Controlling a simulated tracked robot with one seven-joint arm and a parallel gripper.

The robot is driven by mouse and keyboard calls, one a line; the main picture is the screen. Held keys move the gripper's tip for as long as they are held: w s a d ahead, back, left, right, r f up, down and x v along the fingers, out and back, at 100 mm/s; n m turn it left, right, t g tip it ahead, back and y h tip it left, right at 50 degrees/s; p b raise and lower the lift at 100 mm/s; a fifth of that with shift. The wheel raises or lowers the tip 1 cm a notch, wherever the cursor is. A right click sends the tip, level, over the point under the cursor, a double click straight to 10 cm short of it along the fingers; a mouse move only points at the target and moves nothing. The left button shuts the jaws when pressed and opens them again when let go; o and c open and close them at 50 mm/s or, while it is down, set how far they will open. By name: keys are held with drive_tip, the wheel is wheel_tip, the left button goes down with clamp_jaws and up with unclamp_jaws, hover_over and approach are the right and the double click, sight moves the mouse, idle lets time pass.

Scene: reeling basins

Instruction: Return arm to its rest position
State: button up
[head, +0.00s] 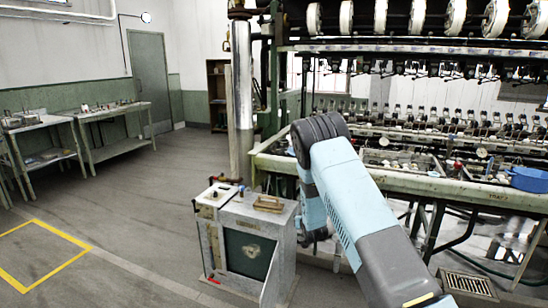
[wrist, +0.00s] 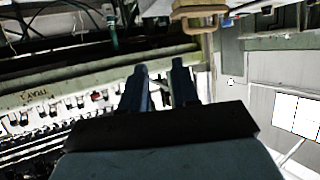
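My arm (head: 350,195) reaches up from the lower right of the head view and bends at a dark joint in front of the reeling machine. Its far part hangs down beside the grey cabinet (head: 285,260), mostly hidden behind the nearer link. In the wrist view, my gripper (wrist: 159,72) shows two dark fingers with a clear gap between them. Nothing is held between them. My gripper's fingertips cannot be made out in the head view.
The cabinet has a wooden handle (head: 268,203) on top. A metal column (head: 241,100) rises behind it. Work tables (head: 115,112) stand at left; the floor between is open.

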drive_tip(key=s+d+r+m+g+h, duration=0.1)
drive_tip(key=s+d+r, duration=0.15)
drive_tip(key=r, duration=0.65)
drive_tip(key=s+d+r+m+g, duration=0.1)
drive_tip(key=s+d+r, duration=0.15)
drive_tip(key=r, duration=0.75)
drive_tip(key=s+d+r+g, duration=0.2)
drive_tip(key=s+d+r, duration=0.2)
drive_tip(key=s+r, duration=0.95)
drive_tip(key=s+d+r+g, duration=0.1)
drive_tip(key=s+r+g, duration=0.1)
drive_tip(key=s, duration=1.7)
drive_tip(key=s+d+r+g, duration=0.1)
drive_tip(key=s+r, duration=0.4)
drive_tip(key=s, duration=1.5)
drive_tip(key=shift+d+r+n+g+h, duration=0.2)
drive_tip(key=shift+n+g+h, duration=0.1)
drive_tip(key=shift+g, duration=0.2)
